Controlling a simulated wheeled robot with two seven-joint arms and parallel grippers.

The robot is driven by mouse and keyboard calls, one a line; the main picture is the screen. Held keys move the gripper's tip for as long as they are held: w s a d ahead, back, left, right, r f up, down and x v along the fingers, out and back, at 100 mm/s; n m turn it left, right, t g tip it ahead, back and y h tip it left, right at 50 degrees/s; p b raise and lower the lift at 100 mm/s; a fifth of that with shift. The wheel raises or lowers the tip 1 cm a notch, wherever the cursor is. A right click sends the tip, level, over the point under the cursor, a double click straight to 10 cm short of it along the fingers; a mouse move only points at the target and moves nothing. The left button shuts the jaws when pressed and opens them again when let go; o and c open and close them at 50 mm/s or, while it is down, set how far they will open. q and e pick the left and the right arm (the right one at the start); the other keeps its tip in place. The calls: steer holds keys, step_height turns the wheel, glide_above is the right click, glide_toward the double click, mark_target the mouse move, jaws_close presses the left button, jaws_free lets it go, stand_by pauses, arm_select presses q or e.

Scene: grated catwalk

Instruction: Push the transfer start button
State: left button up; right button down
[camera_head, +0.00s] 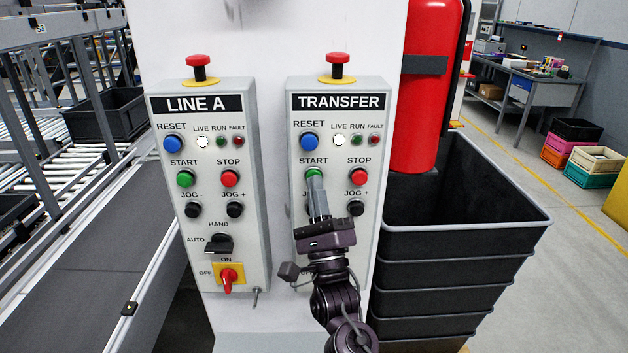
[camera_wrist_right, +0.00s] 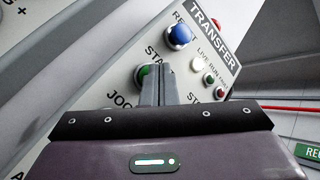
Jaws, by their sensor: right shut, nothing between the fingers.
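The TRANSFER panel (camera_head: 338,180) is a grey box on a white column. Its green start button (camera_head: 314,174) sits under the blue reset button, with the red stop button (camera_head: 359,177) to its right. My right gripper (camera_head: 316,180) is shut and empty, its fingertips over the lower part of the green button. In the right wrist view the shut fingers (camera_wrist_right: 164,70) reach the right side of the green button (camera_wrist_right: 143,76) and partly cover it. I cannot tell whether they touch it. My left gripper is not in view.
The similar LINE A panel (camera_head: 209,185) is to the left, with its own green start button (camera_head: 185,179). Red mushroom buttons stand above both panels. A red cylinder (camera_head: 424,100) and stacked black crates (camera_head: 520,218) are close on the right. A roller conveyor (camera_head: 80,170) runs at left.

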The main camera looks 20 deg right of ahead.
steer(key=shift+w+d, duration=0.1)
steer(key=shift+w, duration=0.1)
steer(key=shift+s, duration=0.1)
stand_by(0.4)
steer(key=shift+s+a, duration=0.2)
steer(key=shift+s, duration=0.35)
steer(key=shift+s+a, duration=0.15)
steer(key=shift+s, duration=0.35)
steer(key=s, duration=0.2)
steer(key=s+a, duration=0.1)
steer(key=s, duration=0.1)
steer(key=shift+s+a, duration=0.2)
steer(key=shift+s, duration=0.2)
steer(key=shift+f, duration=0.1)
